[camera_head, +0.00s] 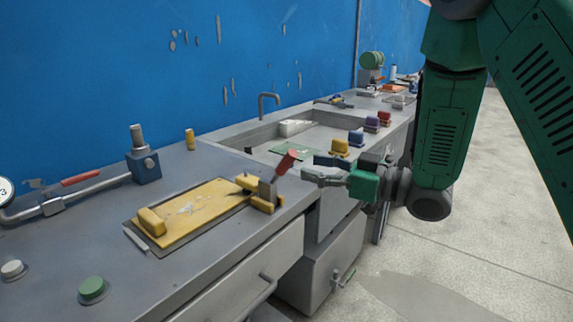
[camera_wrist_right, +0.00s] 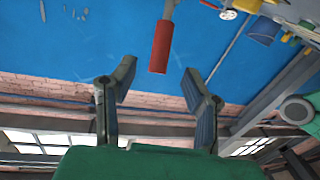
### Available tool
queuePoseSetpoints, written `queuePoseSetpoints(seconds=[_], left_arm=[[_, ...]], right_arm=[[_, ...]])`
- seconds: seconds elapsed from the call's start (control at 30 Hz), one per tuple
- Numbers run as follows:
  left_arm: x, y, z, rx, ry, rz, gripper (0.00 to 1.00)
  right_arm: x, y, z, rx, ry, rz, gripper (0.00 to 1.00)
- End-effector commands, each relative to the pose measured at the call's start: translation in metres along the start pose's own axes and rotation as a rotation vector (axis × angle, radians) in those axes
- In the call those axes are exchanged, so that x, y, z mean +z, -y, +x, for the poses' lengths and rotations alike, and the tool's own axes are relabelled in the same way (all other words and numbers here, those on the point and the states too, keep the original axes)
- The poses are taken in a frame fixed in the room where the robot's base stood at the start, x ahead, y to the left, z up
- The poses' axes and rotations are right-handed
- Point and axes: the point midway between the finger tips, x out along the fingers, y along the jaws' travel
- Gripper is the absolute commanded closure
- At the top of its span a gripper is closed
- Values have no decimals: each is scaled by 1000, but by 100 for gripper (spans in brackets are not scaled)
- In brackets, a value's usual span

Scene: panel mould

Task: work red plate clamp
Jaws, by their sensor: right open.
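The plate clamp's red handle (camera_head: 286,162) stands tilted up from a grey lever at the right end of a yellow plate (camera_head: 190,212). Yellow blocks (camera_head: 262,198) sit around the lever's foot. In the right wrist view the red handle (camera_wrist_right: 160,47) lies just beyond the fingertips, roughly in line with the gap between them. My right gripper (camera_head: 308,176) is open, to the right of the handle; it also shows in the wrist view (camera_wrist_right: 159,76) with nothing between its fingers. The handle looks apart from both fingers. My left gripper is out of view.
A sink (camera_head: 300,131) with a tap (camera_head: 268,100) lies behind the clamp. Left are a blue valve block (camera_head: 144,166), a pipe with a red grip (camera_head: 80,179) and a green button (camera_head: 92,289). Several coloured blocks line the bench's front edge. A drawer (camera_head: 318,268) hangs below.

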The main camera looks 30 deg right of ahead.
Motion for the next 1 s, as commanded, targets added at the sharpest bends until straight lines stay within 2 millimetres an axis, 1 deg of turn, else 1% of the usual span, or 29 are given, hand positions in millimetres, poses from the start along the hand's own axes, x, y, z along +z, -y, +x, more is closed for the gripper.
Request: queuePoseSetpoints(seconds=[0.03, 0.1, 0.2, 0.3, 0.5, 0.77, 0.8, 0.87, 0.9, 1.0], left_arm=[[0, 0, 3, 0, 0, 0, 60], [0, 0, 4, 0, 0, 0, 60], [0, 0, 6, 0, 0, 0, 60], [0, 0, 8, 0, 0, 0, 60], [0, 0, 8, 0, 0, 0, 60], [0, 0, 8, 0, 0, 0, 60], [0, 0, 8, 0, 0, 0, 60], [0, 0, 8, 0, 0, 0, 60], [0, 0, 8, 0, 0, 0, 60], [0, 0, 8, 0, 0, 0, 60]], right_arm=[[1, 1, 12, -3, 0, -2, 59], [2, 0, 26, -3, 0, -2, 59], [1, 1, 42, -2, -1, -1, 59], [1, 0, 55, 0, 0, -1, 59], [0, 0, 66, 2, 0, 1, 59], [0, 0, 67, 2, 0, 2, 59], [0, 0, 67, 2, 0, 2, 73], [0, 0, 67, 2, 0, 2, 94], [0, 0, 67, 2, 0, 1, 100], [0, 0, 67, 2, 0, 1, 100]])
